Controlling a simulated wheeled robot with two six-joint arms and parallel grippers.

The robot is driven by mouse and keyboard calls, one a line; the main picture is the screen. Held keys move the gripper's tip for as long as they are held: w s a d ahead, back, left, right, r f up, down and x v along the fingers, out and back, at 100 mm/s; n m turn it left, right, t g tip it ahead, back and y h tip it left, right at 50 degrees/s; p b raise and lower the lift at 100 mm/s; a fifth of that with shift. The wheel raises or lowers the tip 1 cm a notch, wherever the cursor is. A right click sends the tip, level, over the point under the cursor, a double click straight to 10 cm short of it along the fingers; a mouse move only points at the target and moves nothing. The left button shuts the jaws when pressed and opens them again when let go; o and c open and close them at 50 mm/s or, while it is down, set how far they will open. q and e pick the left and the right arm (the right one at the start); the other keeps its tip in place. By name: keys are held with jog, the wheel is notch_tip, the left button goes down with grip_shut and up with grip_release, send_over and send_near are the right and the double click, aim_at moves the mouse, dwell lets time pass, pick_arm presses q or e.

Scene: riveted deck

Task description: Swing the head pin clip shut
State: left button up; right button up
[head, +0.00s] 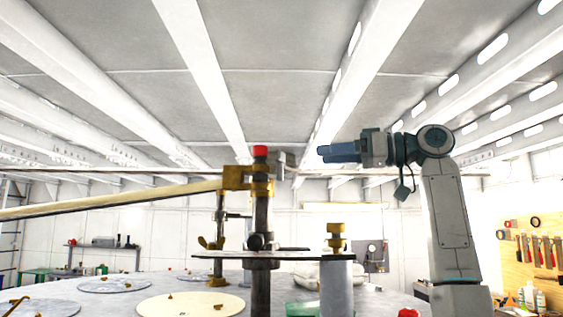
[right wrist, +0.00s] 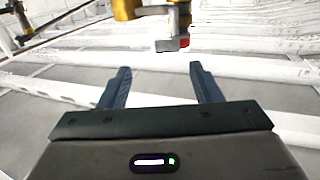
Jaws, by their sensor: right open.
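A dark upright post (head: 262,215) carries a yellow bracket (head: 236,178) and a red cap (head: 260,151) at its top. A grey piece (head: 279,161) sticks out to the right beside the red cap; I take it for the head pin clip, but cannot tell for sure. In the right wrist view the grey piece (right wrist: 160,45) shows beyond my fingertips, with the yellow bracket behind it. My right gripper (head: 322,153) is open and empty, to the right of the grey piece and apart from it. My left gripper is not in view.
A long pale pole (head: 110,199) runs from the left edge to the bracket. A dark flat plate (head: 300,254) lies around the post, with a yellow fitting (head: 336,238) on a grey cylinder at its right. Round discs (head: 190,305) lie on the deck below.

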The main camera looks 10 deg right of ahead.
aim_at(284, 155)
jog(key=p+x, duration=0.1)
jog(key=x, duration=0.2)
jog(key=p+x, duration=0.4)
jog(key=x, duration=0.1)
jog(key=shift+s+a+r, duration=0.25)
jog(key=shift+a+r, duration=0.1)
jog(key=shift+a, duration=0.2)
jog(key=shift+w+a+f, duration=0.15)
jog(key=shift+w+a, duration=0.15)
jog(key=shift+a, duration=0.05)
jog(key=shift+s, duration=0.1)
jog(key=shift+s+d, duration=0.2)
jog(key=shift+s, duration=0.05)
jog(key=shift+w, duration=0.1)
jog(key=c, duration=0.6)
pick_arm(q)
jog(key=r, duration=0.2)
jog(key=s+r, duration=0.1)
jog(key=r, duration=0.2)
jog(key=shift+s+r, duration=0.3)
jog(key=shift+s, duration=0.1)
pick_arm(e)
jog(key=c, duration=0.4)
